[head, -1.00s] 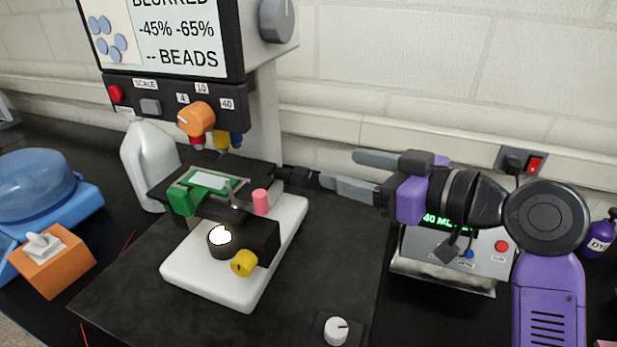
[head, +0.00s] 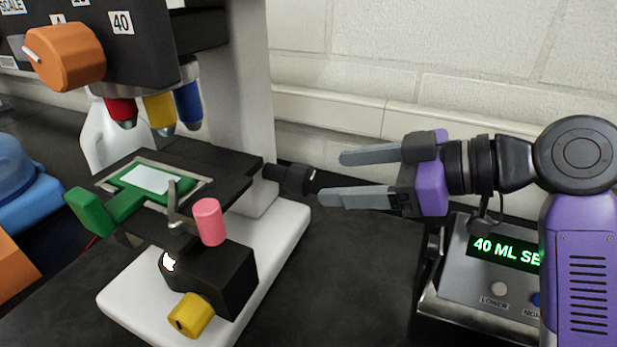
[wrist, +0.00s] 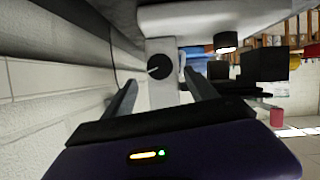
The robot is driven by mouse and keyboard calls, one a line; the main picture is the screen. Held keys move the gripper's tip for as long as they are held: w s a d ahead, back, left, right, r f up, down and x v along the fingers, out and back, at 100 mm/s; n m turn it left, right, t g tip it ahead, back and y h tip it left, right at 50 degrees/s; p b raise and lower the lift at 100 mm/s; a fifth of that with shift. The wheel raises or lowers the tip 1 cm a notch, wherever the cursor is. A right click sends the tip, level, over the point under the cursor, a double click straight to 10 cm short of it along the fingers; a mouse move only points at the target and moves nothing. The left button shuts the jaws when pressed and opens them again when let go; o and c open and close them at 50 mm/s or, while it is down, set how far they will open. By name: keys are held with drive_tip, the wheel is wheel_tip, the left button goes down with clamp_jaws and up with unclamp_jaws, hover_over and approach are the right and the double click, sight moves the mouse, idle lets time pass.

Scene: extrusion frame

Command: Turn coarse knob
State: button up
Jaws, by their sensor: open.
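The coarse knob is probably the black knob (head: 291,179) on the right side of the microscope, below the stage level. It is a stubby black cylinder with a white mark on its end. In the wrist view the round black knob face (wrist: 160,67) with a white line shows between the fingers against the pale column. My gripper (head: 329,177) is open and empty, just right of the knob, its fingers pointing left toward it. The fingertips look apart from the knob; the exact gap is hard to tell. No label on the knob is readable.
The microscope's black stage (head: 225,178) holds a green slide holder (head: 125,205). A pink knob (head: 207,221) and a yellow knob (head: 190,315) stick out at the front. A metal box with a green display (head: 505,250) stands below my arm. The dark mat (head: 340,270) between them is clear.

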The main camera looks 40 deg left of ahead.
sight(310, 179)
drive_tip(key=x, duration=0.7)
drive_tip(key=shift+a+p, duration=0.15)
drive_tip(key=shift+p, duration=0.2)
drive_tip(key=shift+s, duration=0.1)
drive_tip(key=c, duration=1.3)
drive_tip(key=shift+c, duration=0.2)
drive_tip(key=shift+p, duration=0.4)
drive_tip(key=m+g+p, duration=0.1)
drive_tip(key=m+p, duration=0.1)
drive_tip(key=shift+r+g+p, duration=0.1)
drive_tip(key=shift+g+p, duration=0.2)
drive_tip(key=shift+p, duration=0.05)
drive_tip(key=shift+m+g+h+p, duration=0.3)
drive_tip(key=shift+m+g+p, duration=0.7)
drive_tip(key=shift+m+p, duration=0.5)
drive_tip(key=shift+w+f, duration=0.2)
drive_tip(key=shift+f, duration=0.05)
